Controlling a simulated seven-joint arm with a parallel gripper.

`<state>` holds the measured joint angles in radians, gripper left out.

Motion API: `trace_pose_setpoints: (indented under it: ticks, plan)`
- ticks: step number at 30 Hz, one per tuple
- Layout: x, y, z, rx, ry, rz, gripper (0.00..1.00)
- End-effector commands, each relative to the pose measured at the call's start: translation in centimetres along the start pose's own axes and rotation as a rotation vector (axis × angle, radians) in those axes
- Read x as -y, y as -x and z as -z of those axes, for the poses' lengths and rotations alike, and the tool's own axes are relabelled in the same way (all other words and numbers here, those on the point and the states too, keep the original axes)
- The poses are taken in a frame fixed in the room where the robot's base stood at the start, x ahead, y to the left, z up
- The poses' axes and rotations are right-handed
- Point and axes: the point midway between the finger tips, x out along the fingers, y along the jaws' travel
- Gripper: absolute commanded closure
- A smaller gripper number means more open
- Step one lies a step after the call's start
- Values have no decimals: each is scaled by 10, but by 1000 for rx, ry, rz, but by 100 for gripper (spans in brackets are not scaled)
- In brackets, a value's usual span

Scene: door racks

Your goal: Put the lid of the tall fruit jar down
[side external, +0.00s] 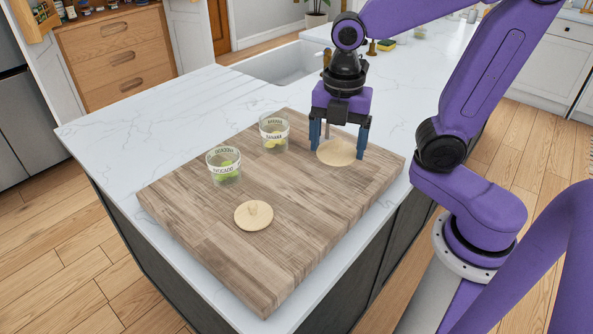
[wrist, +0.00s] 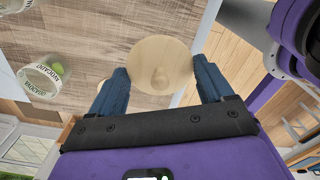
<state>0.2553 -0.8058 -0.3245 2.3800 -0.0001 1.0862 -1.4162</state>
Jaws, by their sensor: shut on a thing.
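A round pale wooden lid (side external: 337,153) with a small knob is between the blue fingers of my gripper (side external: 338,142), at the right part of the wooden board. In the wrist view, my gripper (wrist: 162,92) has its fingers spread wide at opposite sides of this lid (wrist: 160,62), holding it across its width. I cannot tell whether the lid touches the board.
The thick wooden board (side external: 290,235) rests on a white marble counter (side external: 130,130). Its front and middle are mostly clear. A sink (side external: 287,65) lies behind it. The board's right edge is close to the held lid.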

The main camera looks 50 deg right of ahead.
Motion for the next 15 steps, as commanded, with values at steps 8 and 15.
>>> trace_pose_setpoints:
  ticks: [8,15]
  plan:
    - [-40,-21,-8,1,-1,6,49]
    - [-65,-52,-12,0,-1,5,49]
